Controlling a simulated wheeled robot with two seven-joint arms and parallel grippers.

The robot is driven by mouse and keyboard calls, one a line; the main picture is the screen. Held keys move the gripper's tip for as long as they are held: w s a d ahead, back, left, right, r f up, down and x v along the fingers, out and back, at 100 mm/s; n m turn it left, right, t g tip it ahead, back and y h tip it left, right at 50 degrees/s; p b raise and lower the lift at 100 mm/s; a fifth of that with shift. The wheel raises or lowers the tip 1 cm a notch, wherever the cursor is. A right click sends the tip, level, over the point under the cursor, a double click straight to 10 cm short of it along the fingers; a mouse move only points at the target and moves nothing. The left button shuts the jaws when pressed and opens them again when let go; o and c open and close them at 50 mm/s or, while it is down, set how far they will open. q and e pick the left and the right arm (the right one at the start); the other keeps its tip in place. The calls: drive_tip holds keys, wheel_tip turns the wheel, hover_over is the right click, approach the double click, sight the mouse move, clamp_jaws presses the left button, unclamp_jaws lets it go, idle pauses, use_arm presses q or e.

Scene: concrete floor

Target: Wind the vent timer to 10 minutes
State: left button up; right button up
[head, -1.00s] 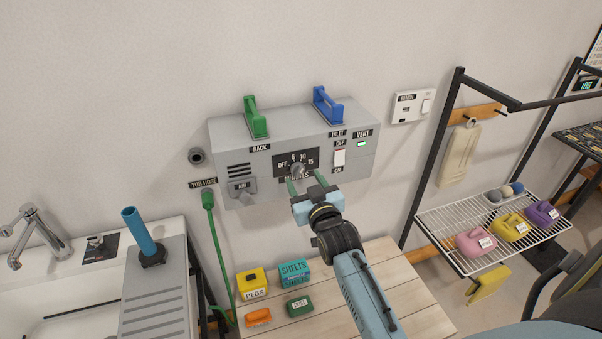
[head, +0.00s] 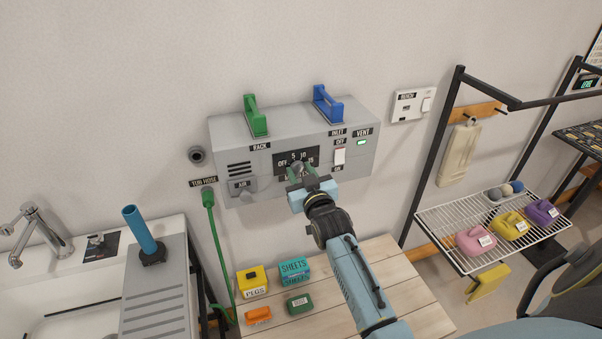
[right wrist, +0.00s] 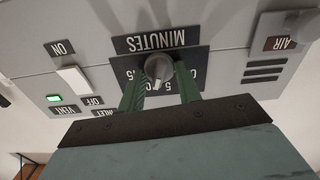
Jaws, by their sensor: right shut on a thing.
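The knob's pale pointer mark appears to lie between 5 and 10; the exact setting is hard to read. My right gripper (head: 298,174) is at the dial, its green fingers (right wrist: 134,94) shut on the knob from both sides. In the head view the fingers hide most of the knob. My left gripper is not in view.
Green (head: 255,117) and blue (head: 328,105) handles top the box. Small boxes stand on the wooden table (head: 385,278) below.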

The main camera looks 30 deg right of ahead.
drive_tip(key=shift+m+p, duration=0.3)
drive_tip(key=shift+m, duration=0.3)
drive_tip(key=o, duration=1)
drive_tip(key=shift+c, duration=0.2)
drive_tip(key=b+v, duration=0.1)
drive_tip(key=v, duration=1.2)
drive_tip(key=shift+s, duration=0.25)
